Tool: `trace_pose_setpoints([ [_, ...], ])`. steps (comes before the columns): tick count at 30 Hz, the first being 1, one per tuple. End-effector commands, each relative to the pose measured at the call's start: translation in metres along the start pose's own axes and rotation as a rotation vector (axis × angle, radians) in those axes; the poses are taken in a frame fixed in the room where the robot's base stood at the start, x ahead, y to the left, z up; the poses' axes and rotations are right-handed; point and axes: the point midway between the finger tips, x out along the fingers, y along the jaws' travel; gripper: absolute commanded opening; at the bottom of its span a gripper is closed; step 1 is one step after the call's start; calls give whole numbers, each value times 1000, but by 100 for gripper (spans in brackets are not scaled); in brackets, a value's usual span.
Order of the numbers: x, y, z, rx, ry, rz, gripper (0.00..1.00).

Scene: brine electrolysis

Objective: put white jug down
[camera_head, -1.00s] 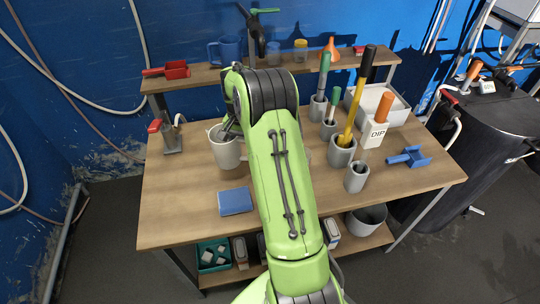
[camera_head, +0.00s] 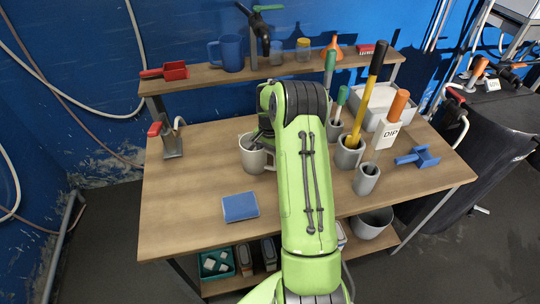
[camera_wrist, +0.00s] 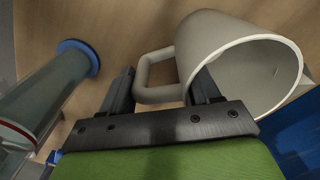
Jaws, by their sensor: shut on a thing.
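The white jug (camera_head: 254,160) is at the middle of the wooden table, just left of my arm in the head view. It looks upright, with its base at or just above the tabletop; I cannot tell whether it touches. The wrist view shows its open mouth and handle (camera_wrist: 153,78) from close up. My gripper (camera_wrist: 163,92) is shut on the jug at its handle side, one finger by the handle and the other by the rim. In the head view my arm hides most of the gripper (camera_head: 262,138).
A blue pad (camera_head: 240,207) lies in front of the jug. Grey holders with tools (camera_head: 348,152) and a DIP-labelled item (camera_head: 386,134) stand to the right. A shelf (camera_head: 205,79) runs along the back. The wrist view shows a clear tube (camera_wrist: 45,95) at left. The table's front left is clear.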

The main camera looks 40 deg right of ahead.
Motion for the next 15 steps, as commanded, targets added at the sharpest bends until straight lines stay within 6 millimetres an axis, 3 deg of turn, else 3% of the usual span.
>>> trace_pose_setpoints([
  [4, 4, 0, 0, -1, 0, 0, 9],
  [5, 3, 0, 0, -1, 0, 0, 64],
  [6, 3, 0, 0, -1, 0, 0, 71],
  [9, 3, 0, 0, -1, 0, 0, 86],
  [15, 2, 0, 0, -1, 0, 0, 87],
])
